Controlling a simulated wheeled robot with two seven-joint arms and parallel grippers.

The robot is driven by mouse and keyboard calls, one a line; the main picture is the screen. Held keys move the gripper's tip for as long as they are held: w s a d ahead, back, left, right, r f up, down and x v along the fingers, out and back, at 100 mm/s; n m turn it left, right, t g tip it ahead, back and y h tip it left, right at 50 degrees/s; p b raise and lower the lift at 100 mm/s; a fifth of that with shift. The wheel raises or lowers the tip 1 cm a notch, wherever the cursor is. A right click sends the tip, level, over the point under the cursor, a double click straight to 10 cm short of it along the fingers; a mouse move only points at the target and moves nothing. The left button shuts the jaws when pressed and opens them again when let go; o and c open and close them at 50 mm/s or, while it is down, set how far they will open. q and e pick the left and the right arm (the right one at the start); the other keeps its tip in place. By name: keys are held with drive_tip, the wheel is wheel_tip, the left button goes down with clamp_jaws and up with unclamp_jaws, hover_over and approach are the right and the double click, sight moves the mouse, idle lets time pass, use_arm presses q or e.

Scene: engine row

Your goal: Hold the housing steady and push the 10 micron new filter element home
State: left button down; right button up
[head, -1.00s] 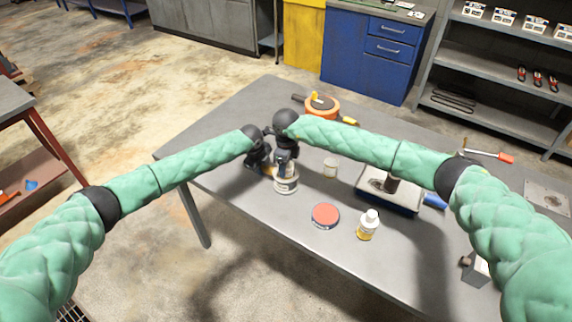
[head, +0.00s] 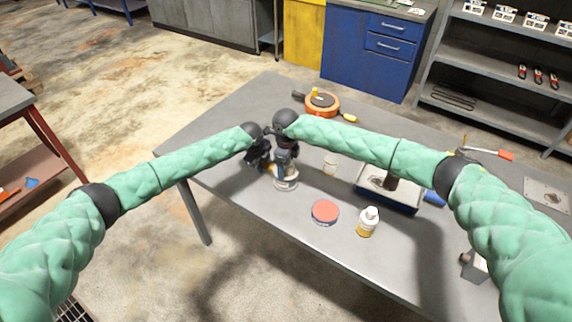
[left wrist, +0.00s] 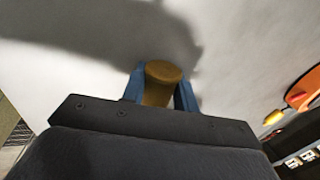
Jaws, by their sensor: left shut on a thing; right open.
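A pale, round, cup-like thing (head: 287,183), which looks like the housing, stands on the table below my two hands. My right gripper (head: 285,164) points down just above it; its fingers are small here and partly hide its top. My left gripper (head: 266,167) is close beside it on the left. In the left wrist view my left gripper (left wrist: 160,88) has its blue fingers shut on a brown cylinder (left wrist: 161,82) with a flat round end. I cannot tell from its visible end whether this is the housing or the filter element. No 10 micron marking is readable.
The table's left part is clear.

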wheel_tip(320, 180, up, 12)
idle(0.6)
drive_tip(key=shift+c, duration=0.4)
drive_tip(key=shift+w+r, duration=0.1)
drive_tip(key=c, duration=0.4)
drive_tip(key=shift+w+d+r+m, duration=0.15)
drive_tip(key=shift+r+m, duration=0.15)
drive_tip(key=shift+r, duration=0.2)
drive_tip(key=c, duration=0.7)
drive_tip(key=shift+f, duration=0.25)
clamp_jaws()
drive_tip(key=shift+f, duration=2.75)
